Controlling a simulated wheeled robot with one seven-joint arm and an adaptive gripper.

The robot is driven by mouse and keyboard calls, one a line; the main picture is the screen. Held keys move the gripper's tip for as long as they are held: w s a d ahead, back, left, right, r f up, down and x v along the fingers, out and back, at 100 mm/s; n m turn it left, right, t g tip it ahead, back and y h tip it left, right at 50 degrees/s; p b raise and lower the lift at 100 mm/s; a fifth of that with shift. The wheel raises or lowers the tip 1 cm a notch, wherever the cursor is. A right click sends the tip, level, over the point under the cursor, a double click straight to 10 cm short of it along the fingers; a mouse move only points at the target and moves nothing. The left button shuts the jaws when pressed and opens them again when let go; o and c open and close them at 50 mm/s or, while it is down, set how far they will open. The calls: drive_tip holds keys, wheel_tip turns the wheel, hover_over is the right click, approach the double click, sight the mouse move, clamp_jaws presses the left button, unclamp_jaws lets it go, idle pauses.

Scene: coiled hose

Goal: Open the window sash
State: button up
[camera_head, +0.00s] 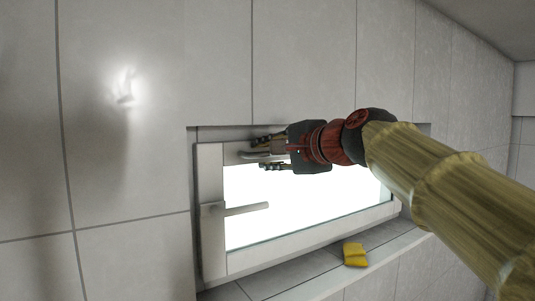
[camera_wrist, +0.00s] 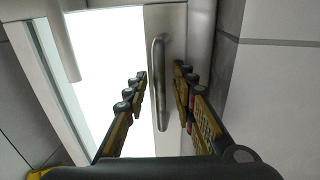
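The window sash (camera_head: 212,168) is a pale frame around a bright white pane, set in a recess in the tiled wall. I cannot tell whether it is fully closed. A lever handle (camera_head: 245,209) sticks out sideways from its left stile. A grey bar handle (camera_head: 247,155) sits on the top rail; it also shows upright in the wrist view (camera_wrist: 160,95). My gripper (camera_head: 265,152) is open at the bar handle. In the wrist view, its fingers (camera_wrist: 160,72) stand on either side of the bar, with gaps visible. Part of the top rail is hidden behind my gripper and arm.
A yellow sponge-like block (camera_head: 354,254) lies on the sill (camera_head: 290,275) below the window. Tiled wall (camera_head: 300,60) surrounds the recess, and its edge is close above my gripper. The space in front of the pane's lower left is clear.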

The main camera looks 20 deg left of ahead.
drive_tip(key=shift+c, duration=0.6)
clamp_jaws()
